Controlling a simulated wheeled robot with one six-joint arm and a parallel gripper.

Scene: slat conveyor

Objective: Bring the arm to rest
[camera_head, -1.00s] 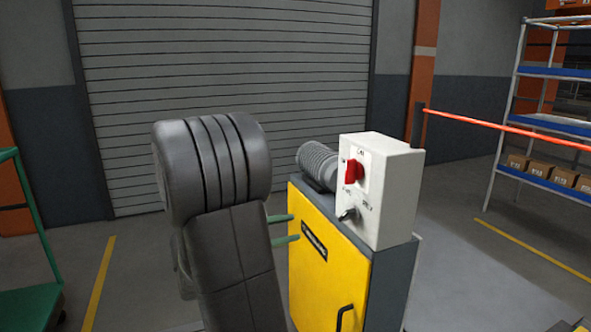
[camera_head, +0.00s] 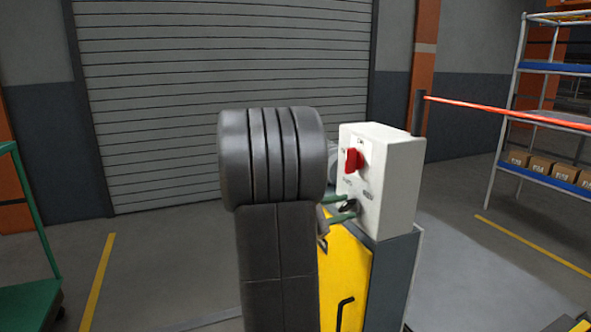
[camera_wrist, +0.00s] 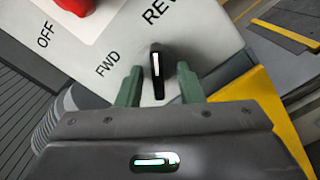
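My arm stands in the middle of the head view. My gripper (camera_head: 338,208) reaches from behind it toward the white control box (camera_head: 400,190). In the wrist view its two green fingers (camera_wrist: 159,88) are apart, one on each side of the black selector knob (camera_wrist: 157,70), with gaps showing between finger and knob. The knob's white mark runs upright in that view, near the FWD and REV labels. The knob is partly hidden by the fingers in the head view. A red switch (camera_head: 353,160) sits above it on the same face, cut off in the wrist view (camera_wrist: 76,6).
The box stands on a yellow and grey cabinet (camera_head: 345,270) with a black handle. A red-orange barrier bar (camera_head: 500,109) extends to the right. A shelf rack with boxes (camera_head: 550,70) stands at right, a green cart (camera_head: 25,290) at left. Open floor lies behind, before the shutter.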

